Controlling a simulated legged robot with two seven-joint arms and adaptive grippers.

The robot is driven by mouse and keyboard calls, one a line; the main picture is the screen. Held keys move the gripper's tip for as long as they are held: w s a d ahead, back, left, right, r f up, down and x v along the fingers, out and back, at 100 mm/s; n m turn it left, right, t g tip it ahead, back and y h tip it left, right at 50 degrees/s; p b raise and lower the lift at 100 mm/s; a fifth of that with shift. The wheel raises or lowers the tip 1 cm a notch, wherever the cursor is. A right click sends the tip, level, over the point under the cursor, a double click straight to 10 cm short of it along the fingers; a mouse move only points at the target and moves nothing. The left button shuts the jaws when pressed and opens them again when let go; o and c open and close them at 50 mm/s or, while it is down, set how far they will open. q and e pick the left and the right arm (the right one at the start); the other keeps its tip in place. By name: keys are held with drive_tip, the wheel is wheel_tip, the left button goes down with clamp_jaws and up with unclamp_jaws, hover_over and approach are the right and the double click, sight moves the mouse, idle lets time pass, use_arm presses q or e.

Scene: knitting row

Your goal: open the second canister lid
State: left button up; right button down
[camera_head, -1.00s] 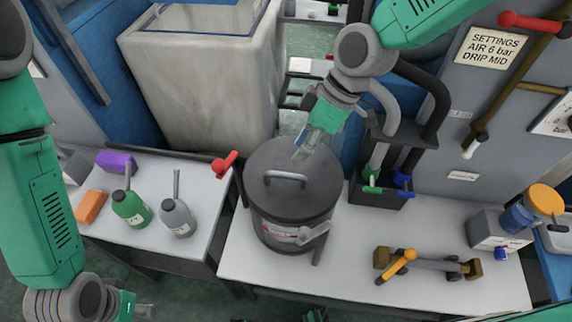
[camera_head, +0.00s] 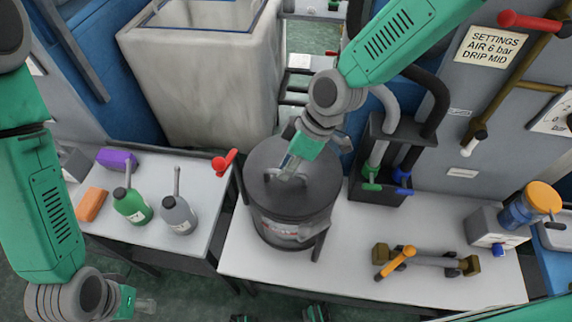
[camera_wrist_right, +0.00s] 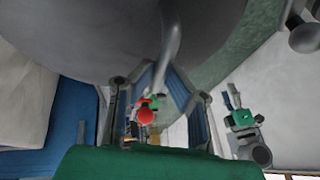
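A dark grey round canister (camera_head: 285,226) stands on the white table. Its lid (camera_head: 263,160) lies on top and looks closed, with a grey bar handle across it. My right gripper (camera_head: 284,176) is over the lid, at the handle. In the right wrist view, the handle (camera_wrist_right: 170,38) comes down between the fingers of my right gripper (camera_wrist_right: 163,80). The fingers look apart, with a gap beside the bar; contact is not clear. My left gripper (camera_head: 145,305) is low at the left, away from the canister; its finger opening is too small to judge.
Green (camera_head: 132,206) and grey (camera_head: 178,216) bottles, an orange block (camera_head: 91,204) and a purple block (camera_head: 117,158) stand on the left table. A black hose holder (camera_head: 375,190) is right of the canister. An orange-handled valve fitting (camera_head: 425,261) lies front right.

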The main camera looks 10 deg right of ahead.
drive_tip(key=shift+w+r, duration=0.1)
drive_tip(key=shift+w+d+r+g+p, duration=0.1)
drive_tip(key=shift+w+r+g+p, duration=0.25)
drive_tip(key=shift+r, duration=0.35)
drive_tip(key=w+d+r+m+g+y+b, duration=0.1)
drive_tip(key=w+d+r+g+y+b, duration=0.1)
drive_tip(key=w+r+g, duration=0.2)
drive_tip(key=shift+w+r, duration=0.75)
drive_tip(key=shift+r, duration=0.35)
